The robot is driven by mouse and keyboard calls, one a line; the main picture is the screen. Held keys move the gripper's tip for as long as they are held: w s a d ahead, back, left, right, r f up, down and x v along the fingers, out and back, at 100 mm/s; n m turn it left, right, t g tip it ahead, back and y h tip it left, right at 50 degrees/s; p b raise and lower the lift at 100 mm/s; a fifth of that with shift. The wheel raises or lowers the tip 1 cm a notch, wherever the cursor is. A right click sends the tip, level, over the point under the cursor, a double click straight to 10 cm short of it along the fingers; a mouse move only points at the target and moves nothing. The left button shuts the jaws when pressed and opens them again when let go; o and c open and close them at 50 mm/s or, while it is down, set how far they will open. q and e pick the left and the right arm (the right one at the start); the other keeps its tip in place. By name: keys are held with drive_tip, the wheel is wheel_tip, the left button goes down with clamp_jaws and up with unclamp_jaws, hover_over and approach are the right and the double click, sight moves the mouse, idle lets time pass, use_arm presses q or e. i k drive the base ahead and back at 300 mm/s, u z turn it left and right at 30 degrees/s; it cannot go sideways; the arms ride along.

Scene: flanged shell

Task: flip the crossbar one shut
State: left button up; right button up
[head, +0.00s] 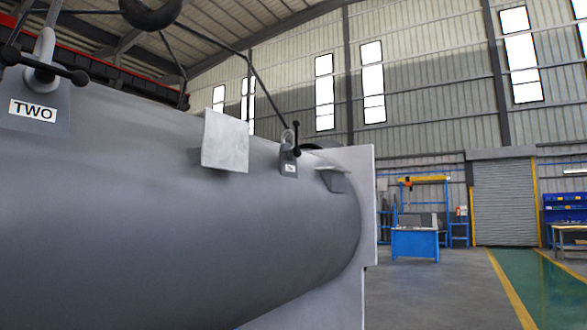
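A large grey cylindrical shell (180,210) fills the left and middle of the head view. I see no label that clearly reads ONE, so I cannot tell which crossbar is one. Neither of my grippers is in view.
A pale flange (358,185) closes the shell's right end. Pale plates (226,140) stick out from the shell. Open floor (440,290) lies to the right, with a blue desk (415,243) and a roller door (504,202) far behind.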

sight(296, 124)
drive_tip(key=z, duration=0.5)
drive_tip(key=i, duration=2.05)
drive_tip(key=z, duration=0.35)
